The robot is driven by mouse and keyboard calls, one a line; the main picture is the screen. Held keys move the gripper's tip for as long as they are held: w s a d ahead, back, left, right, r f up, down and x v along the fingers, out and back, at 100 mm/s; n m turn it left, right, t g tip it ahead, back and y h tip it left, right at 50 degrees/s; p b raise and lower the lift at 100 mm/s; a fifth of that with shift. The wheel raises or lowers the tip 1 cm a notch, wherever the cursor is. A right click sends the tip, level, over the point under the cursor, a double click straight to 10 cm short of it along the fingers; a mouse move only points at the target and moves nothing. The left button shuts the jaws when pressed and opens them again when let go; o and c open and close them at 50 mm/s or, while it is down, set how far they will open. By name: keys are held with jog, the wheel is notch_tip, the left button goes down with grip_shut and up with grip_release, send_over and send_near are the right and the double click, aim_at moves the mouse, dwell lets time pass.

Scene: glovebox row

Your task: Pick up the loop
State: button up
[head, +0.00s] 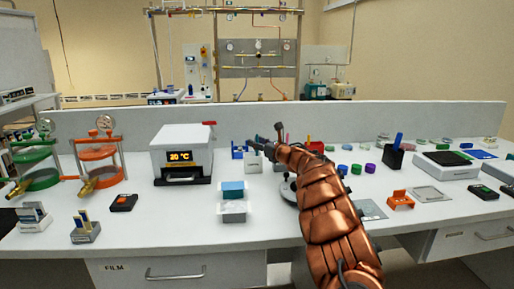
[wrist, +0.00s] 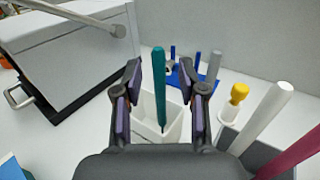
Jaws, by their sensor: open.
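A teal stick-like handle (wrist: 160,85), probably the loop, stands nearly upright in a small white holder (wrist: 146,112) in the wrist view. Its lower end is hidden inside the holder, so no ring shows. My gripper (wrist: 161,84) is open, with one finger to each side of the teal handle and no clear contact. In the head view my gripper (head: 264,138) is above the back middle of the bench, near the white holder (head: 253,162). The teal handle cannot be made out there.
A white box with a 20 °C display (head: 180,153) stands left of the gripper. In the wrist view, a blue rack (wrist: 208,92) is behind the holder; a yellow-topped item (wrist: 238,93), a white stick (wrist: 262,118) and a crimson stick (wrist: 295,153) stand close at right.

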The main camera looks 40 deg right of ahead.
jog(key=shift+w+r, duration=0.1)
jog(key=shift+w, duration=0.05)
jog(key=shift+c, duration=0.3)
grip_shut()
notch_tip(320, 180, up, 10)
dwell(0.7)
